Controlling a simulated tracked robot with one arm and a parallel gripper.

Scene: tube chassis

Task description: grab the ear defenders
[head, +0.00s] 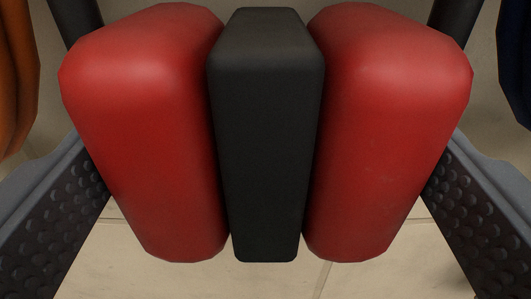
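The ear defenders (145,110) fill the middle of the head view, with two rounded red cups on either side of a black central block (265,130). My gripper (265,175) has its two grey fingers spread wide, with dark bumpy pads, one at each lower side of the view. The ear defenders are centred between the fingers. The red cups hide the ends of the fingers, and I cannot tell whether the pads touch them.
An orange rounded thing (14,80) is cut off at the left edge. A dark blue one (516,65) is cut off at the right edge. Dark bars (75,18) show behind the cups at the top. Pale tiled floor (265,282) lies below.

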